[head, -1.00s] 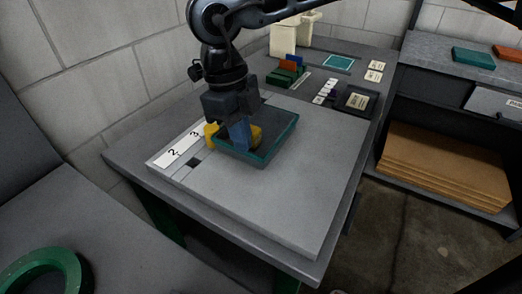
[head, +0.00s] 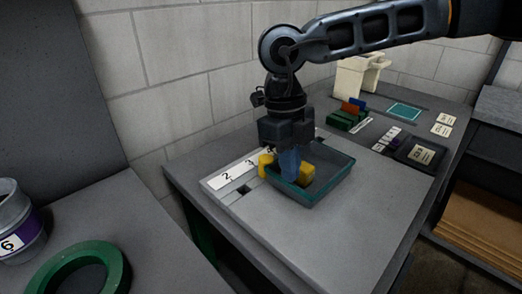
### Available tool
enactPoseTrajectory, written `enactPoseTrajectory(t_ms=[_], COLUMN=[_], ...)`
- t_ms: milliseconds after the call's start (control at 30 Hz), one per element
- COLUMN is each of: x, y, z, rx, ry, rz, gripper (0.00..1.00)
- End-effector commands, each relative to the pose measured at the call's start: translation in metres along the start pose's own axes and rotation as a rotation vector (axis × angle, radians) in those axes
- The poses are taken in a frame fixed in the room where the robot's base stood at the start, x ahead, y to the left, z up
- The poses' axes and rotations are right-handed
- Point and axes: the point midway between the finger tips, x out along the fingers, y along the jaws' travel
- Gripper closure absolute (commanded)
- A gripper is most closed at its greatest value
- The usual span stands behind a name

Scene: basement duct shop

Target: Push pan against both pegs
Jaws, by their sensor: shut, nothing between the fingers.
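The pan (head: 332,185) is a dark shallow tray with a teal rim, lying flat on the grey board in the head view. My gripper (head: 290,178) points down with shut blue fingers over the pan's left part. The fingertips look low, inside the rim. Whether they touch the pan cannot be told. One yellow piece (head: 265,165) stands at the pan's left edge, outside it. Another yellow piece (head: 307,172) shows right of the fingers, within the pan's outline. I cannot tell whether these are the pegs; the fingers partly hide the area between them.
A numbered white strip (head: 229,176) runs along the board's left edge, beside a small dark square (head: 243,190). The front of the board (head: 330,235) is clear. Behind are green holders (head: 343,121), labelled cards and a dark tray (head: 421,153). A green ring (head: 82,270) lies on the near-left bench.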

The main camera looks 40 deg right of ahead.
Motion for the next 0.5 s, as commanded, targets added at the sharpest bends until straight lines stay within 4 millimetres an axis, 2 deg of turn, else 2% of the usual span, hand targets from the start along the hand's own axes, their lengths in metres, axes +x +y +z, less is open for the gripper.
enactPoseTrajectory(t_ms=[300,500], x=[-0.011,-0.017], y=[0.001,0.001], z=[0.062,0.093], rx=[-0.001,-0.001], ry=[-0.001,0.0], rz=[-0.002,-0.001], gripper=[1.0,1.0])
